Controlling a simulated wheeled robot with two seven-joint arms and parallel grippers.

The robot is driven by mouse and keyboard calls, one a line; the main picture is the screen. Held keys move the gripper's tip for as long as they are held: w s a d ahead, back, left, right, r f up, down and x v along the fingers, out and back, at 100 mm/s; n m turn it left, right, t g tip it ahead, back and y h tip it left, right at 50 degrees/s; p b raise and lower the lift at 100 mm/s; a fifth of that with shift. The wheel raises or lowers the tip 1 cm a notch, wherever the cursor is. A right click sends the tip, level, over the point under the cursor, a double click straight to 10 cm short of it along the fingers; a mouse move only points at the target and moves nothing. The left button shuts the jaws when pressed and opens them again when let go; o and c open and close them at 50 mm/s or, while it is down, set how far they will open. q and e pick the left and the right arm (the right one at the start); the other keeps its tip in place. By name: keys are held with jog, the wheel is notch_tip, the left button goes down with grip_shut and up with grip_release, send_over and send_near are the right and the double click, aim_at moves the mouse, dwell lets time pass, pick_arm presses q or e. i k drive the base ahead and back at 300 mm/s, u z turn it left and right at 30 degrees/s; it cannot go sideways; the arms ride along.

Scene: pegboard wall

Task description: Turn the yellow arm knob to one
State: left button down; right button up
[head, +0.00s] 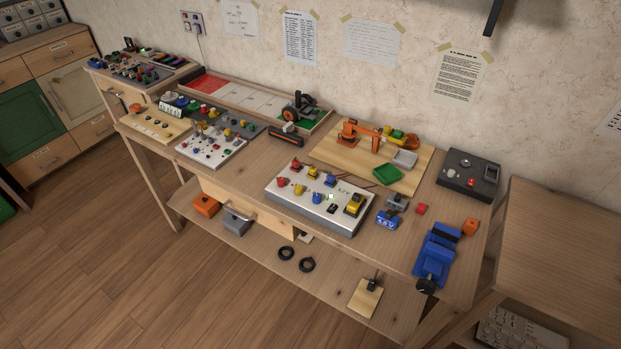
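A pale control box (275,205) stands near the front edge of the workbench, in the middle of the head view. It carries red, yellow and blue knobs and a small lit green spot. Small yellow knobs (300,190) sit on its left half, and a larger yellow part (354,204) sits at its right end. The knob markings are too small to read, so I cannot tell which yellow one is the arm knob or where it points. An orange toy arm (350,130) stands on a wooden board (334,150) behind the box. Neither of my grippers is in view.
Blue blocks (387,219) and a blue vise (436,252) lie right of the box. A green tray (387,173) and a dark box (468,175) stand behind. Another knob panel (212,147) is at left. The bench top left of the box (243,178) is clear.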

aim_at(298, 189)
jog(key=i, duration=0.2)
jog(key=u, duration=1.9)
jog(key=i, duration=2.25)
jog(key=z, duration=2.2)
